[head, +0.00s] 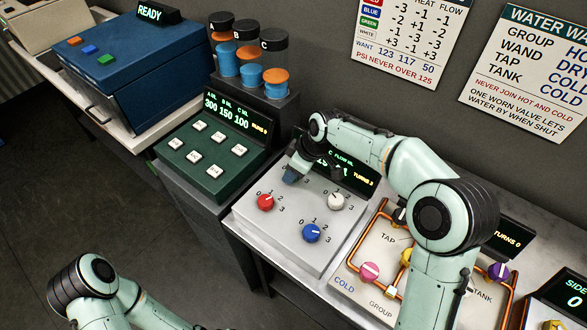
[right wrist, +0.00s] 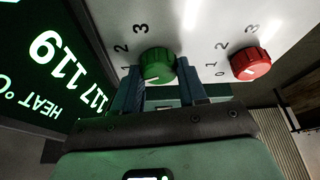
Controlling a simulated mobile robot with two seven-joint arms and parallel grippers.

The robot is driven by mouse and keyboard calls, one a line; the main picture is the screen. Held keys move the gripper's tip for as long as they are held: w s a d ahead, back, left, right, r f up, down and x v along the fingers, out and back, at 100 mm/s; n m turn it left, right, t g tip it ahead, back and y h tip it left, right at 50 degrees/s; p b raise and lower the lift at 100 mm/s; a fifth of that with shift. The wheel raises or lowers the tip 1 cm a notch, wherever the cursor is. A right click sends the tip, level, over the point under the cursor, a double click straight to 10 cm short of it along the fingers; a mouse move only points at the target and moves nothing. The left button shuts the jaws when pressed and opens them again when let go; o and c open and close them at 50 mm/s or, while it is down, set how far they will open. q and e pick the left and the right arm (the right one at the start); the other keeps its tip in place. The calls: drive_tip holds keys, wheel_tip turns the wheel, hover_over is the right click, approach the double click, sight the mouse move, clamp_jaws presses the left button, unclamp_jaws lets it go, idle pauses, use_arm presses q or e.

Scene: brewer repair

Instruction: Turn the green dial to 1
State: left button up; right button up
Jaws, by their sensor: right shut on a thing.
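The green dial (right wrist: 157,65) shows in the right wrist view, on a light panel with 1, 2 and 3 printed around it. My right gripper (right wrist: 160,92) has one finger on each side of the dial and is shut on it. A pale mark sits low on the dial's face; I cannot tell exactly which number it points to. In the head view my right gripper (head: 293,172) covers the green dial at the panel's upper left. The white-grey panel (head: 285,240) carries the dials. My left arm shows at the bottom left, with its fingers out of view.
A red dial (head: 265,202), a blue dial (head: 312,233) and a white dial (head: 336,201) sit close by on the same panel. A dark display (head: 352,178) stands right behind, partly hidden by my right arm. A green button box (head: 212,158) stands to the left.

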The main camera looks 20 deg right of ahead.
drive_tip(key=o, duration=1.1)
drive_tip(key=shift+c, duration=0.2)
drive_tip(key=v, duration=1.3)
drive_tip(key=shift+r+p, duration=0.25)
drive_tip(key=shift+p, duration=0.1)
